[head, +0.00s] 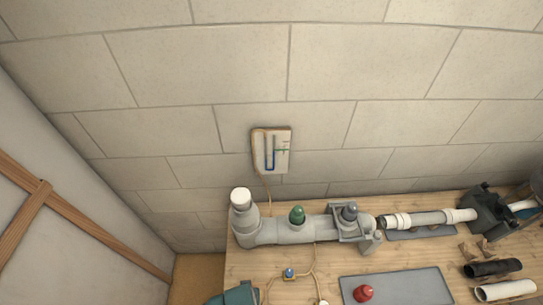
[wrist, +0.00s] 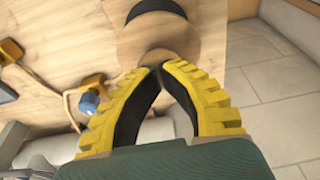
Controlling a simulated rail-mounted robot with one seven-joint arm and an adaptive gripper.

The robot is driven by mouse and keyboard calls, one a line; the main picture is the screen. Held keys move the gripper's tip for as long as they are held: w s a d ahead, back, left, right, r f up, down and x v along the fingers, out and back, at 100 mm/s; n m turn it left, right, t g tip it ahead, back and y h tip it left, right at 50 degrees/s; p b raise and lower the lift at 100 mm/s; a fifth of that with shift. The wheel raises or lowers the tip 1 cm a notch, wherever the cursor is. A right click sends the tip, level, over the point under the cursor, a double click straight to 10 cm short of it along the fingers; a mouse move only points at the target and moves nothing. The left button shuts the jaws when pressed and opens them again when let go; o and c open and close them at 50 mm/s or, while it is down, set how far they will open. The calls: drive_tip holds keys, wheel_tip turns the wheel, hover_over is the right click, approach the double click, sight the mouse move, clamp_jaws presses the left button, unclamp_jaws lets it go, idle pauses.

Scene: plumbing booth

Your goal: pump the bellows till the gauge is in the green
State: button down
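The gauge (head: 271,152) is a white panel on the block wall in the head view. It holds a blue U-shaped tube with a small green mark beside its right side; the exact level is too small to read. In the wrist view my gripper (wrist: 156,70) has yellow ribbed fingers with black inner pads, their tips together. Just beyond the tips is a round tan wooden disc (wrist: 158,35) with a black curved part, possibly the bellows; I cannot tell whether the tips touch it. In the head view a teal body at the lower left edge is probably my gripper's housing.
A grey pipe assembly (head: 290,231) with green and grey plugs lies along the bench back. A blue-handled valve (head: 289,272) joins thin tubing. A red plug (head: 363,293) sits on a grey mat (head: 410,288). Loose pipe pieces (head: 505,290) lie at right.

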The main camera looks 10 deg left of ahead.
drive_tip(key=shift+f+b, duration=0.75)
drive_tip(key=shift+f, duration=0.3)
wheel_tip(320, 180, up, 5)
drive_tip(key=p, duration=0.5)
drive_tip(key=shift+r, duration=0.2)
